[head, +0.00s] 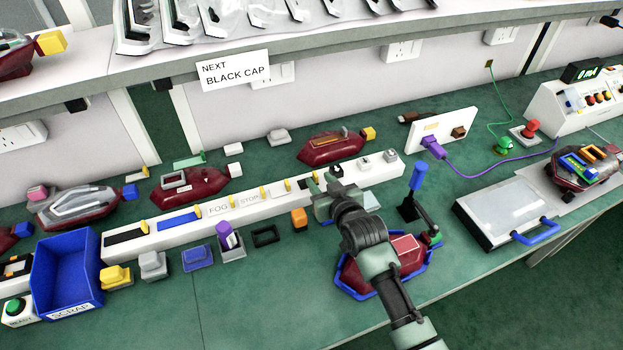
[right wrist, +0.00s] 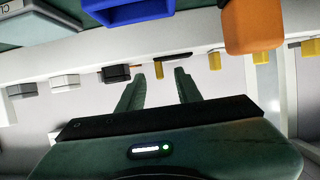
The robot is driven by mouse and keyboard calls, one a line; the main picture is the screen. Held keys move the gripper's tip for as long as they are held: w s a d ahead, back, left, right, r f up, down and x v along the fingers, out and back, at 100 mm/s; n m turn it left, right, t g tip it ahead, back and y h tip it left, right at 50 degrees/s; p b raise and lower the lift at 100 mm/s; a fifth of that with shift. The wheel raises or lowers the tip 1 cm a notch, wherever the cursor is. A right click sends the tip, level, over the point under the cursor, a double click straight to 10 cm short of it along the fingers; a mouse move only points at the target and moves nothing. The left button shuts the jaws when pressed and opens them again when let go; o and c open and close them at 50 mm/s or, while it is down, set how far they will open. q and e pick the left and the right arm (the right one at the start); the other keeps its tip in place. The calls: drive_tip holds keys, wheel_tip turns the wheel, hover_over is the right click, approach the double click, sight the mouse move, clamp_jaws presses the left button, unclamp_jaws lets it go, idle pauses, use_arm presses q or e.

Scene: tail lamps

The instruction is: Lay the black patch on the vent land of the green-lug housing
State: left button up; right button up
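The green-lug housing (head: 408,248) is dark red and sits in a blue cradle near the bench's front edge, with a green lug at its right end. A small dark flat piece, seemingly the black patch (right wrist: 172,57), lies on the rail beyond the fingertips in the right wrist view (right wrist: 158,78). My left gripper is not in view.
The long white rail (head: 272,217) has yellow pegs and several slots. A blue scrap bin (head: 68,272) is at left. An orange block (head: 299,218) and a black frame (head: 265,235) lie before the rail.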

sight(317, 184)
drive_tip(key=x, duration=0.2)
drive_tip(key=shift+w+a+f, duration=0.1)
drive_tip(key=shift+w+f, duration=0.05)
drive_tip(key=shift+w, duration=0.1)
clamp_jaws()
wheel_tip(317, 184, up, 20)
idle(0.5)
